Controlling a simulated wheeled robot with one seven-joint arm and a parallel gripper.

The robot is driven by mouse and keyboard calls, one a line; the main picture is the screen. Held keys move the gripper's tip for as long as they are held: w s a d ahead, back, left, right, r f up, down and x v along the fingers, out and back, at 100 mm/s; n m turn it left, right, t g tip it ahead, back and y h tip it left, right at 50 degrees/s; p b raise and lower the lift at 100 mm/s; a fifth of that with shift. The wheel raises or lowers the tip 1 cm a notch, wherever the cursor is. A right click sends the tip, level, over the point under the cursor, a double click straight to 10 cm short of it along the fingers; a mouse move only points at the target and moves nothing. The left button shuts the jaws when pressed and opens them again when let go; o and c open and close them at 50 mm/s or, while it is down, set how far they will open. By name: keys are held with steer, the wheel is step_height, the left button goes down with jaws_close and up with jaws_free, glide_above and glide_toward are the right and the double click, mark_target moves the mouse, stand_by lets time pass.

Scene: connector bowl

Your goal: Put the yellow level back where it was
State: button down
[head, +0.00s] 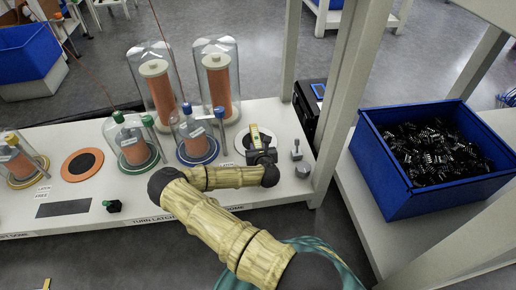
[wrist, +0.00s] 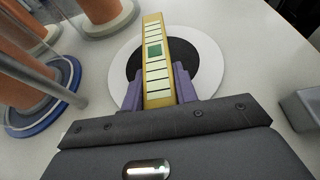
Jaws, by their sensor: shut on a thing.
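The level points away from the gripper, over a white disc with a black centre (wrist: 206,62) on the bench. I cannot tell whether it touches the disc. In the head view the level (head: 255,136) shows upright-looking at my gripper (head: 261,152), above the white disc (head: 280,139).
Glass domes over orange coils stand left of my gripper, the nearest with a blue base (head: 197,155). Small grey metal pieces (head: 297,152) stand to the right. An orange disc (head: 82,164) and a dark plate (head: 63,208) lie farther left. A blue bin (head: 385,165) of black connectors is at right.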

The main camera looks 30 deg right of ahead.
steer(key=c, duration=1.1)
jaws_free()
steer(key=shift+f, duration=0.1)
steer(key=shift+s+a+r+p, duration=0.1)
steer(key=shift+s+r+p, duration=0.3)
steer(key=p+v, duration=0.5)
steer(key=v, duration=0.5)
steer(key=shift+p, duration=0.35)
steer(key=shift+s+a+r, duration=0.15)
steer(key=shift+s, duration=0.35)
